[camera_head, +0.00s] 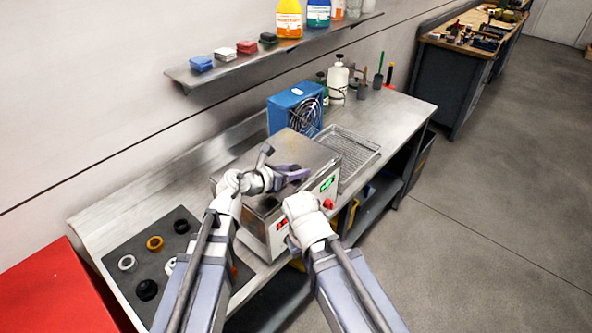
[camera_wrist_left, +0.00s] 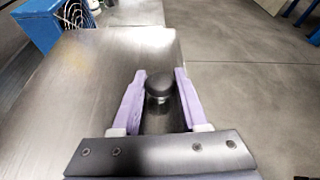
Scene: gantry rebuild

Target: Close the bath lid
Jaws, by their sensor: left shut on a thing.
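The bath (camera_head: 277,234) is a steel box on the bench with red and green displays and a red knob on its front. Its flat steel lid (camera_head: 308,152) covers the top and looks level; I cannot tell whether any gap is left under it. In the left wrist view the lid (camera_wrist_left: 100,85) fills the middle left. My left gripper (camera_head: 292,174) is over the lid, its purple fingers on either side of the dark round lid knob (camera_wrist_left: 159,86), shut on it. My right arm reaches to the bath's front; its gripper fingers are hidden.
A blue fan unit (camera_head: 294,108) stands behind the bath, and a wire-mesh tray (camera_head: 350,155) lies to its right. Bottles (camera_head: 338,80) stand farther back. A dark mat (camera_head: 133,250) with several rings is at the left. A shelf (camera_head: 230,66) overhangs the bench.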

